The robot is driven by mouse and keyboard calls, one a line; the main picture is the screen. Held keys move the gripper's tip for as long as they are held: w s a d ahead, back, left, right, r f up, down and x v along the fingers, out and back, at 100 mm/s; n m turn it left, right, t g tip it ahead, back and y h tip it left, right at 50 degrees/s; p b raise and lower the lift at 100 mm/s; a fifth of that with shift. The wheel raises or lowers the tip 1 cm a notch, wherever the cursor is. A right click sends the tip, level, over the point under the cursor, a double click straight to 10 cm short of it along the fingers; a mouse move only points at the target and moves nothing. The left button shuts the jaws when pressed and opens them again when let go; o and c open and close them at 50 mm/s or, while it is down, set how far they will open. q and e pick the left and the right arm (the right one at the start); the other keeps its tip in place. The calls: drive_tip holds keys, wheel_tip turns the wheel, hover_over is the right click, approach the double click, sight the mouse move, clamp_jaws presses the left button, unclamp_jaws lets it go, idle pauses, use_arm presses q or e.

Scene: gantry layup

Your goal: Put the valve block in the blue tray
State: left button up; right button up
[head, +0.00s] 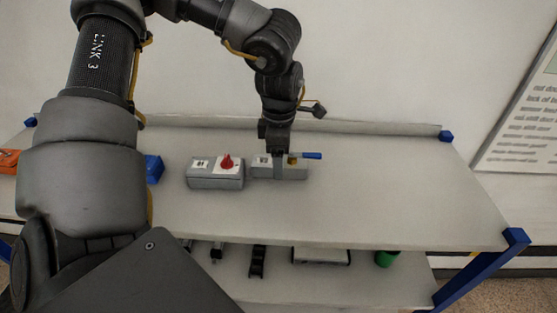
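The valve block (296,173) is a grey block with a blue lever and a brass-coloured fitting on top. It appears to sit on the upper shelf, right of centre. My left gripper (277,163) points down right over it, with a finger in front of the block's near face. The other finger is hidden, so I cannot tell whether it grips the block. A blue piece (154,168), perhaps part of the blue tray, shows beside my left arm, which hides what lies behind it. My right gripper is not in view.
A grey box with a red knob (215,174) stands just left of the valve block. An orange thing (8,160) is at the far left. The upper shelf (400,195) is clear on the right. Dark parts and a green item (386,258) lie on the lower shelf.

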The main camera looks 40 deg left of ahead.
use_arm(q)
drive_tip(key=shift+f, duration=0.3)
drive_tip(key=shift+s+d, duration=0.1)
drive_tip(key=shift+c, duration=0.2)
drive_tip(key=shift+r, duration=0.1)
drive_tip(key=c, duration=1.4)
